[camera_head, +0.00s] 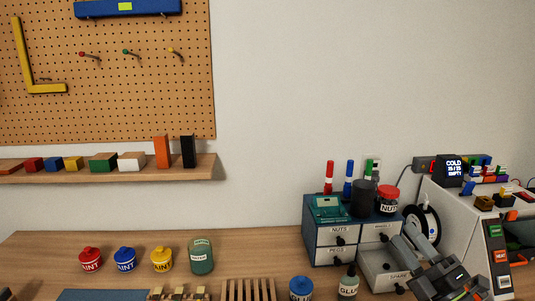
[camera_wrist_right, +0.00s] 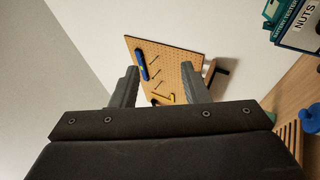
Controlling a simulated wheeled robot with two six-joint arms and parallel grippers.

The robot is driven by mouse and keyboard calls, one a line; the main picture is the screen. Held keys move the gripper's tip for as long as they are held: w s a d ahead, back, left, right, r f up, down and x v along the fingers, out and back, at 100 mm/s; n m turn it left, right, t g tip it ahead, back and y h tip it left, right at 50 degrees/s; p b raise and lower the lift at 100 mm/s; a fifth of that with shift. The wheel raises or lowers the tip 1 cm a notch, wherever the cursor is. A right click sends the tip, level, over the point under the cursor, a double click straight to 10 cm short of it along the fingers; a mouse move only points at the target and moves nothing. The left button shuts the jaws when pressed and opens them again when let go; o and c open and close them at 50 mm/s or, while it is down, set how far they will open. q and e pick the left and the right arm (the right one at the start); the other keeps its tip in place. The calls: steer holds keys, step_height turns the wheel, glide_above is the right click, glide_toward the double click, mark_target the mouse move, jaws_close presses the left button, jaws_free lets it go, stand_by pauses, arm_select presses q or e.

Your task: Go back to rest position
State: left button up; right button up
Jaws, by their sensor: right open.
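My right gripper (camera_head: 408,237) is in the lower right of the head view, in front of the drawer cabinet (camera_head: 321,239) and left of the white printer (camera_head: 459,204). Its two grey fingers are apart with nothing between them. In the right wrist view the open fingers (camera_wrist_right: 160,74) frame the distant pegboard (camera_wrist_right: 185,62). The lower right drawer (camera_head: 377,278), labelled SPARE, is pulled out, and my gripper overlaps its right side in the picture. I cannot tell whether they touch. My left gripper is not in view.
Paint pots (camera_head: 124,261), a green jar (camera_head: 201,257), a blue pot (camera_head: 301,288) and a glue bottle (camera_head: 348,282) stand on the wooden table (camera_head: 40,251).

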steer(key=s+d+f+m+g+h, duration=0.3)
steer(key=s+d+f+m+h, duration=0.2)
steer(key=f+m+h, duration=0.4)
steer(key=s+d+f+m+g+h, duration=0.3)
steer(key=s+d+f+m+h, duration=0.2)
steer(key=f+m+h, duration=0.5)
steer(key=s+a+f+m+g+y, duration=0.35)
steer(key=s+f+g, duration=0.25)
steer(key=s, duration=0.4)
steer(key=s+a+f+m+g+y, duration=0.4)
steer(key=s+f, duration=0.3)
steer(key=s, duration=0.4)
step_height(320, 180, down, 24)
steer(key=d+g, duration=0.2)
steer(key=g, duration=0.1)
steer(key=s+a+f, duration=0.1)
steer(key=s+f, duration=1.3)
steer(key=f, duration=0.2)
steer(key=shift+s+a+f+n+g, duration=0.2)
steer(key=shift+n+g, duration=0.15)
steer(key=shift+g, duration=0.05)
